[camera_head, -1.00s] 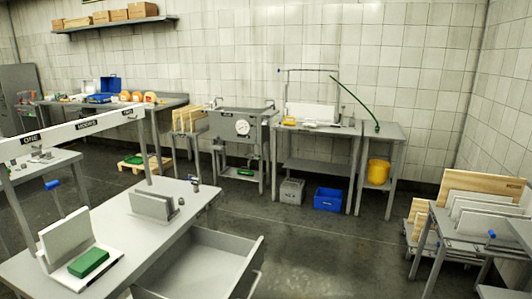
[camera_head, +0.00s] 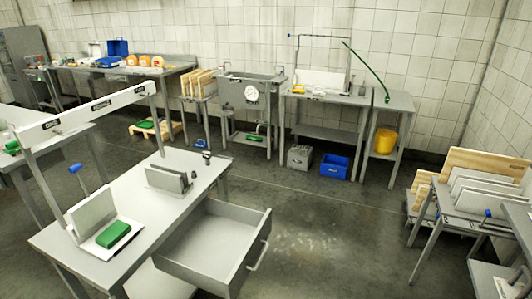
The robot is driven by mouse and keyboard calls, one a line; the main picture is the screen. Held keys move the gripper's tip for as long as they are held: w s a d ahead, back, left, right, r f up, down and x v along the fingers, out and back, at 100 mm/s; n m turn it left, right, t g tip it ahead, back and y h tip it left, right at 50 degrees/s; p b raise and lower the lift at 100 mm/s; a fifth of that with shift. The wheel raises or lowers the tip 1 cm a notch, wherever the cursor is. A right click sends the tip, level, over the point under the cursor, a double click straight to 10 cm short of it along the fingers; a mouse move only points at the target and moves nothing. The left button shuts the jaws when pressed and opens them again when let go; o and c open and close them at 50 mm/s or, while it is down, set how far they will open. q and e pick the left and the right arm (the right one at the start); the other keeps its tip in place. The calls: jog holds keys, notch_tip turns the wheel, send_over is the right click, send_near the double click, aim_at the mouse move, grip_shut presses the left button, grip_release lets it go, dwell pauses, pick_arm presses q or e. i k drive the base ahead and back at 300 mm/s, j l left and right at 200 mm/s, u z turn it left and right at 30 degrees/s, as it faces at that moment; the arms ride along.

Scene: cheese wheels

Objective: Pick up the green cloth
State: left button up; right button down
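A green block-shaped thing (camera_head: 113,234), perhaps the folded green cloth, lies on a white board on the near grey table (camera_head: 140,212). It is just in front of an upright pale panel. Other small green things show on the left table (camera_head: 12,147) and on the low pallet (camera_head: 146,124); I cannot tell whether any is cloth. Neither of my grippers is in view.
An open drawer (camera_head: 190,247) with a handle juts from the near table toward the middle floor. Open floor (camera_head: 320,235) lies to its right. A rack of boards (camera_head: 475,190) stands at the right. A blue crate (camera_head: 334,167) and yellow bucket (camera_head: 384,142) are at the back.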

aim_at(115, 233)
jog(key=u, duration=1.25)
